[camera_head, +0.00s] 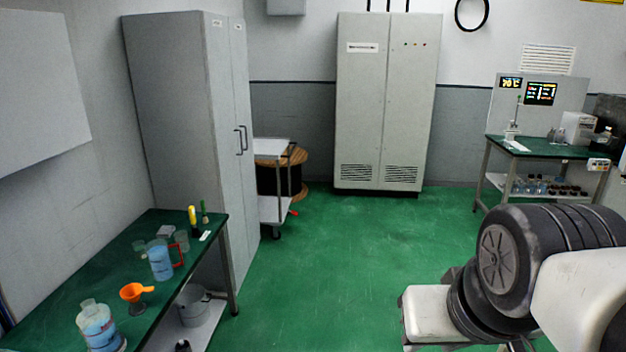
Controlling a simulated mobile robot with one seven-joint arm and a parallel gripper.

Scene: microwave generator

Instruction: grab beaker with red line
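A clear jug-like beaker (161,262) with blue liquid and a red handle stands upright on the green-topped table at the left. Red shows along its right side; I cannot make out a separate red line at this size. A smaller clear glass vessel (182,241) stands just behind it. A larger clear bottle (98,328) with blue liquid stands at the table's near end. My gripper is not in view, and nothing is seen touching the beaker.
The left table (60,292) also holds an orange funnel (134,292) and yellow- and green-handled tools. A metal bucket (192,303) sits on its lower shelf. A tall grey cabinet (175,110) stands behind. Green floor (320,255) is clear in the middle. Another bench (545,150) with glassware stands at the far right.

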